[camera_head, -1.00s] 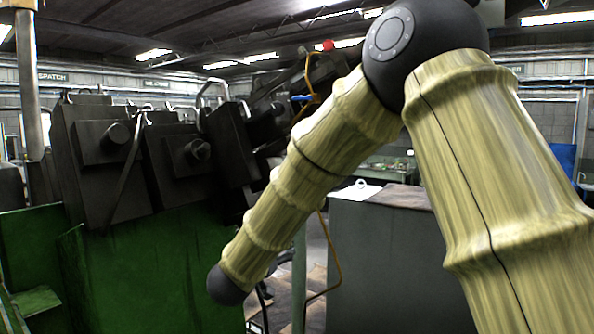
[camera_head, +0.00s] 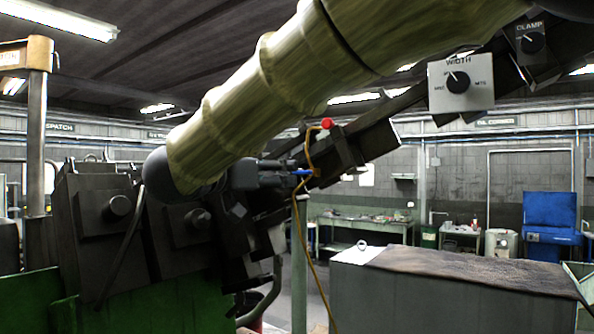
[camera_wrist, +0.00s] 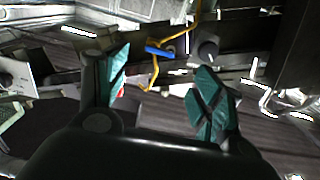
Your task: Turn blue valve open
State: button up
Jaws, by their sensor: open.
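The blue valve handle (camera_head: 302,172) is small and sits on a thin yellow pipe beside the dark machine beam, at mid-picture in the head view. In the wrist view the blue valve handle (camera_wrist: 160,51) lies across the yellow pipe, beyond the fingertips and between the two fingers' directions. My gripper (camera_wrist: 163,78) is open, with teal pads apart and nothing between them. In the head view my dark gripper is just left of the valve, pointing towards it; its fingertips are hard to make out there. I cannot tell how far they are from the handle.
A red knob (camera_head: 327,123) stands above the valve. The dark slanted beam carries a WIDTH dial panel (camera_head: 461,83). Dark machine blocks (camera_head: 98,215) are at left. A grey cabinet (camera_head: 450,300) stands at lower right, with open floor between.

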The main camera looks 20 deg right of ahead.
aim_at(302, 172)
jog(key=p+x, duration=0.3)
jog(key=x, duration=0.6)
jog(key=shift+a, duration=0.1)
jog(key=shift+c, duration=0.2)
jog(key=shift+s+r, duration=0.1)
jog(key=shift+s, duration=0.05)
jog(key=c, duration=1.5)
